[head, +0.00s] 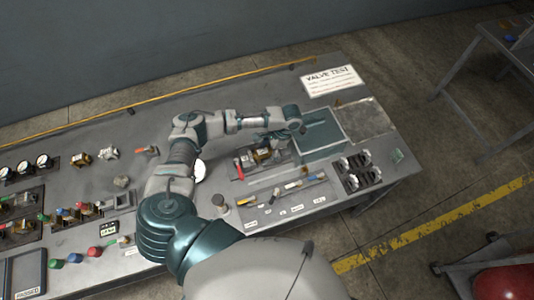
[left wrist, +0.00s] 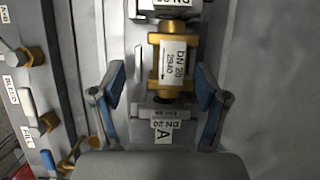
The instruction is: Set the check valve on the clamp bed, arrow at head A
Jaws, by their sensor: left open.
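The check valve (left wrist: 174,88) is a brass body with a white label reading DN 20. In the left wrist view it lies in line on the clamp bed, above the plate marked A (left wrist: 162,132). The label has a thin arrow line; I cannot tell which way it points. My left gripper (left wrist: 158,72) is open, with one blue finger on each side of the valve and a visible gap to both. In the head view the brass valve (head: 263,155) is partly hidden under my left gripper (head: 268,142). My right gripper is out of view.
A strip with labelled coloured handles (head: 285,190) lies in front of the bed. A green tray (head: 320,134) and black holders (head: 361,170) stand to the right. Gauges (head: 24,168) and fittings fill the left. A VALVE TEST sign (head: 331,80) lies at the back.

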